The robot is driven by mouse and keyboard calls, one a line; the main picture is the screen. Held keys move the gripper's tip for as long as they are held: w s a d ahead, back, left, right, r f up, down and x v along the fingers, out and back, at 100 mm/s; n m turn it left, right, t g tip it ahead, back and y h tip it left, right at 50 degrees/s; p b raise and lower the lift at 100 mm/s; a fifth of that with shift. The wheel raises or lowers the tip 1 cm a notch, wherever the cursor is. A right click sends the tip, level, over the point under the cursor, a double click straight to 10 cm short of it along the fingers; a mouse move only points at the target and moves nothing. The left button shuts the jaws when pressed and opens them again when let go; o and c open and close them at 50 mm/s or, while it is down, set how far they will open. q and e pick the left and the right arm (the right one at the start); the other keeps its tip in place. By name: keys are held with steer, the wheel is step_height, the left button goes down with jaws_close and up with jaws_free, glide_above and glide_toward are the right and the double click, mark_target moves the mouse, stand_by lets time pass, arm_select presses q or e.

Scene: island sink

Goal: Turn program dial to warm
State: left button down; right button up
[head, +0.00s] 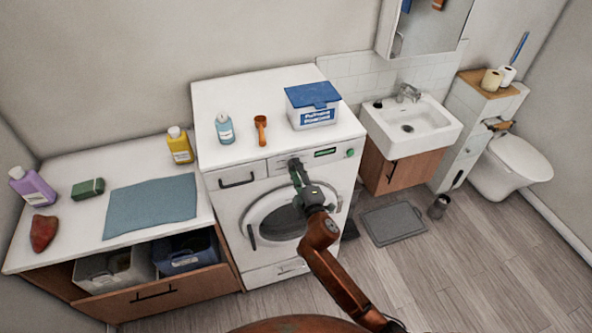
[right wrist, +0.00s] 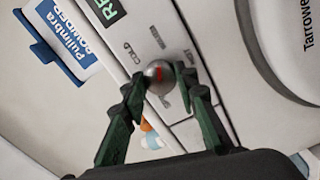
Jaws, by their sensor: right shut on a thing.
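The program dial (right wrist: 159,76) is a round silver knob with a red mark on the white washing machine's front panel, and labels are printed around it. COLD reads clearly; the other labels are small and blurred. The red mark runs roughly up and down in the right wrist view; I cannot tell exactly which label it points to. My right gripper (right wrist: 164,84) has its two green fingers closed on either side of the dial. In the head view the right gripper (head: 295,165) reaches the washing machine's (head: 235,207) panel and mostly hides the dial. My left gripper is not in view.
A counter (head: 95,215) with bottles and a cloth is at left.

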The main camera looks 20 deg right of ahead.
steer(key=shift+f+m, duration=0.1)
steer(key=shift+m, duration=0.2)
stand_by(0.4)
steer(key=o, duration=1.2)
steer(key=shift+c, duration=0.2)
steer(key=s, duration=1.2)
steer(key=shift+d, duration=0.15)
